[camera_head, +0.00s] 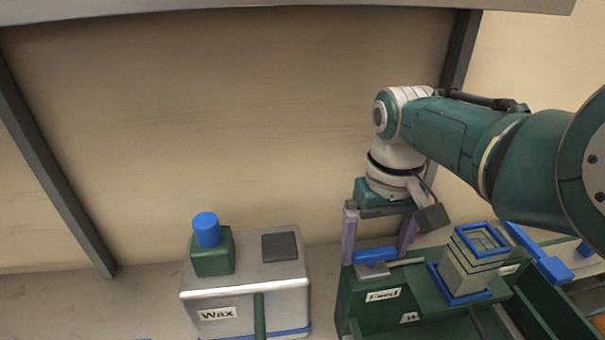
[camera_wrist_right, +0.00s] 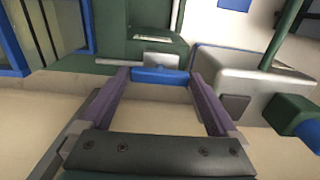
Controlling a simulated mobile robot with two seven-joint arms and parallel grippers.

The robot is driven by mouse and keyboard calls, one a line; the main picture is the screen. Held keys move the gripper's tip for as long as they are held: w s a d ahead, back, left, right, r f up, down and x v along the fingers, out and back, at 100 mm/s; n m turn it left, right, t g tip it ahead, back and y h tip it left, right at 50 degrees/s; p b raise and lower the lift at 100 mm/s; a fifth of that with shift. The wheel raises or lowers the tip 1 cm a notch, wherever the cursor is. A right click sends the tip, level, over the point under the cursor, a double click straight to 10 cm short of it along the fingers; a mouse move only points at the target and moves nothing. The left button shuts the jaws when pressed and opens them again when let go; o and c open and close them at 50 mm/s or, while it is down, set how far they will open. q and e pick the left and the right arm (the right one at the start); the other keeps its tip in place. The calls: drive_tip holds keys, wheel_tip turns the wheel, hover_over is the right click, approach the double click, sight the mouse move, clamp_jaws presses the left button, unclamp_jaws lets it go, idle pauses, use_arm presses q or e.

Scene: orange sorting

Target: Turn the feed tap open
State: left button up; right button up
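The feed tap has a blue bar handle (camera_head: 374,255) on top of the green feed box (camera_head: 350,300), beside a grey pipe. A label reading "Feed" (camera_head: 382,295) is on the box front. The handle lies crosswise in the head view. My right gripper (camera_head: 376,259) points down with its two purple fingers spread wide, one near each end of the handle. In the right wrist view the handle (camera_wrist_right: 160,75) lies between the fingertips (camera_wrist_right: 159,77), with no clear grip on it. My left gripper is not in view.
Left of the feed box stands a grey box labelled "Wax" (camera_head: 217,314) with a green block and blue knob (camera_head: 207,230) on top. Right of the tap is a square hopper with a blue rim (camera_head: 482,240). A green bin (camera_head: 545,305) is at the lower right.

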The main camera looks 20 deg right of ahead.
sight(374, 251)
drive_tip(key=shift+r, duration=0.3)
wheel_tip(374, 251, up, 8)
drive_tip(key=p, duration=0.3)
drive_tip(key=shift+r, duration=0.65)
